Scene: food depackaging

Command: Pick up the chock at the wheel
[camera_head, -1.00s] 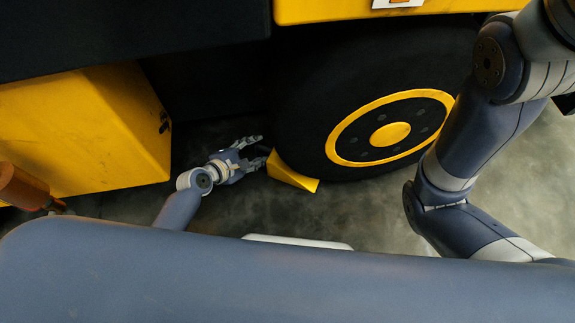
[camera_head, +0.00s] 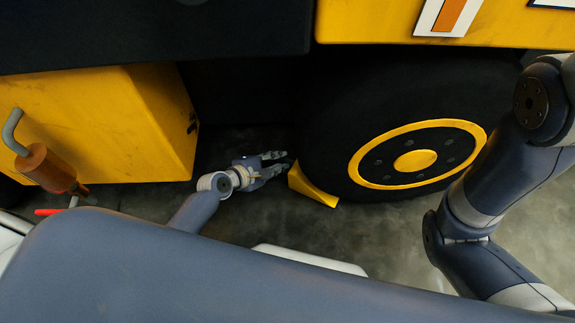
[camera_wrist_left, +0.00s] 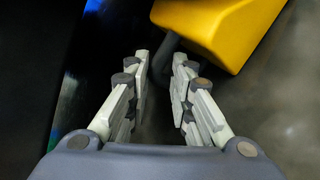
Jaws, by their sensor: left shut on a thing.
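The yellow wedge-shaped chock (camera_head: 313,187) lies on the floor against the black wheel (camera_head: 335,130) with its yellow ring and hub. My left gripper (camera_head: 284,160) is low beside the chock's left end. In the left wrist view, the chock (camera_wrist_left: 226,28) is at the top, with a dark handle (camera_wrist_left: 164,45) reaching down between the fingers of my left gripper (camera_wrist_left: 161,60). The gripper is shut on this handle. In the head view the handle is mostly hidden by the fingers. My right arm shows at the right, but its gripper is out of view.
A yellow box-like part (camera_head: 150,125) of the vehicle stands left of my left gripper. The dark vehicle body overhangs above. An orange-brown cylinder (camera_head: 45,168) is at the far left. Grey floor (camera_head: 365,235) is open in front of the wheel.

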